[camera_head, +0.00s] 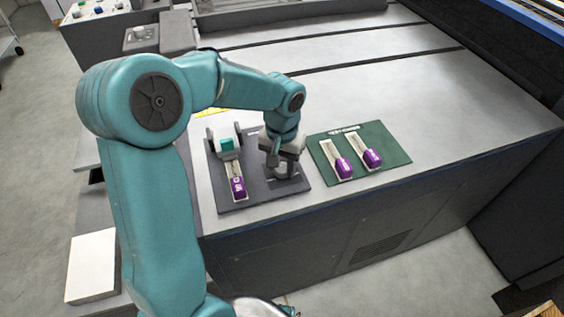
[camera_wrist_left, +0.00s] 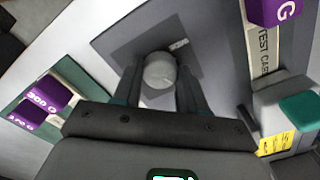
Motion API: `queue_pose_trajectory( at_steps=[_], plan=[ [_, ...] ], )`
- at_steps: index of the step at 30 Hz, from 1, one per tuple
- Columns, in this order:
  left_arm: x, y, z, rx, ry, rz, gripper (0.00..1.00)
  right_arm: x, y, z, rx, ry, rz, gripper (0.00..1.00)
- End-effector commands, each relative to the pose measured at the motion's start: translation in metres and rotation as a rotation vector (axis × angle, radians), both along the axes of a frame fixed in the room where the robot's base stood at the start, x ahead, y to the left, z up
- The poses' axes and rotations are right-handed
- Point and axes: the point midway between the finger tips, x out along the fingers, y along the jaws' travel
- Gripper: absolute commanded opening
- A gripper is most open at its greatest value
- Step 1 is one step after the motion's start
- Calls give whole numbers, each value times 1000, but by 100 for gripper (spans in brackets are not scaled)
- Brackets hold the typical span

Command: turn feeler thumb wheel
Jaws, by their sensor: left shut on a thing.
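My left gripper (camera_head: 281,168) reaches down over the right half of a dark grey board (camera_head: 236,203). In the left wrist view its two fingers stand either side of a round grey knob, the thumb wheel (camera_wrist_left: 160,71), and are shut on it. In the head view the gripper mostly hides the wheel. Left of it on the board is a feeler unit with a teal block (camera_head: 227,144). A test card with a purple end (camera_head: 238,187) marked G lies in front of that block. My right gripper is in neither view.
A green mat (camera_head: 385,171) to the right holds two cards with purple ends (camera_head: 343,167) (camera_head: 372,158); one reads 300 G in the left wrist view. The grey table top (camera_head: 450,110) beyond is clear. A white box (camera_head: 92,265) stands at the lower left.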

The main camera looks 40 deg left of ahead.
Motion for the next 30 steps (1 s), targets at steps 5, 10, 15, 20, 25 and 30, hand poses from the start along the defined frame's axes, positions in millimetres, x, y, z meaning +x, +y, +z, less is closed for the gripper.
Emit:
queue_pose_trajectory(
  at_steps=[5,10,15,20,25,30],
  plan=[
    [1,0,1,2,-4,1,67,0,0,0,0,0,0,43],
    [1,0,0,1,-3,2,67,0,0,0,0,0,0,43],
    [1,0,7,2,-4,2,67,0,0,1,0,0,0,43],
    [1,0,37,2,-8,1,67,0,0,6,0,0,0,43],
    [2,0,84,3,-9,2,67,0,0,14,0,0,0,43],
    [1,0,126,1,-7,1,67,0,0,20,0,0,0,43]
  ],
)
